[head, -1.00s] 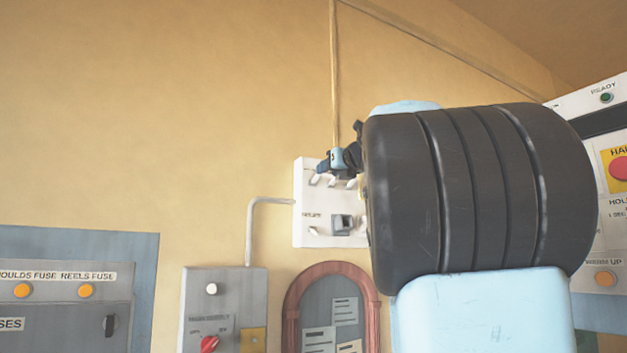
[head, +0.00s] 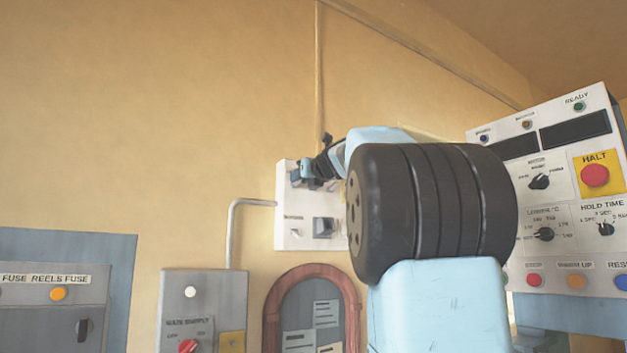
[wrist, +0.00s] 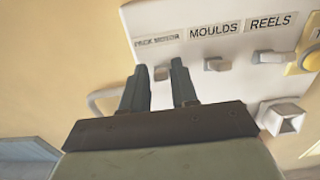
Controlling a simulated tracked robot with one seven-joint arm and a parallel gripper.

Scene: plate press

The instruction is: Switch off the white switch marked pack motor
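The white switch marked pack motor (wrist: 161,73) is at the left end of a row of switches on a white wall box (head: 285,232). Its label (wrist: 157,42) sits above it in the wrist view and reads dimly. My gripper (wrist: 158,76) points at this switch, one finger on each side of it, with a gap between the fingertips. I cannot tell whether the fingers touch the switch. In the head view my gripper (head: 303,178) is at the upper part of the box, and my arm hides the box's right side.
Switches marked moulds (wrist: 217,64) and reels (wrist: 272,57) stand to the right in the same row. A square socket (wrist: 284,118) is below them. A grey main supply box (head: 204,300) and an arched notice board (head: 268,310) are below. A control panel (head: 590,130) stands at right.

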